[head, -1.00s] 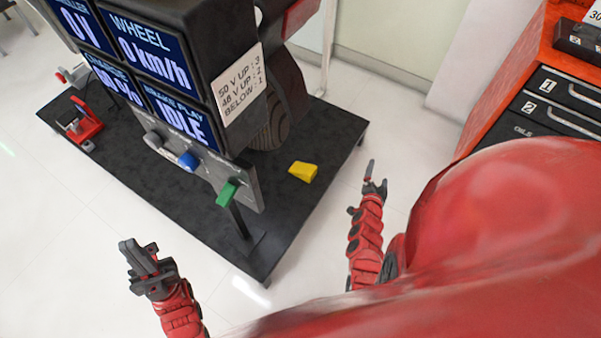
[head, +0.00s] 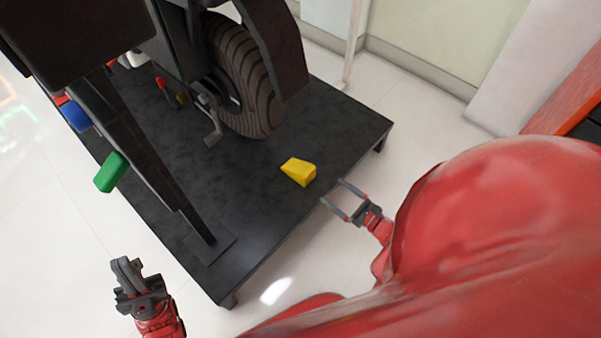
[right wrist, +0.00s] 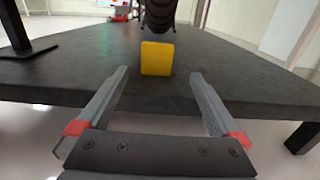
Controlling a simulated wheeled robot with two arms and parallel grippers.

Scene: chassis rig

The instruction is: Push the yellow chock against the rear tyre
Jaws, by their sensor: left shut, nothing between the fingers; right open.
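The yellow chock (head: 299,171) sits on the dark platform (head: 250,205), near its right edge. The rear tyre (head: 243,85) stands behind it, with a visible gap between them in the head view. My right gripper (head: 343,202) is open and empty at the platform's edge, just short of the chock. In the right wrist view the chock (right wrist: 157,58) is straight ahead, beyond and between the open fingertips (right wrist: 160,78), with the tyre (right wrist: 159,14) behind it. My left gripper (head: 124,278) is shut and empty, off the platform at the lower left.
A dark fender (head: 275,45) overhangs the tyre. The platform between chock and tyre looks clear.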

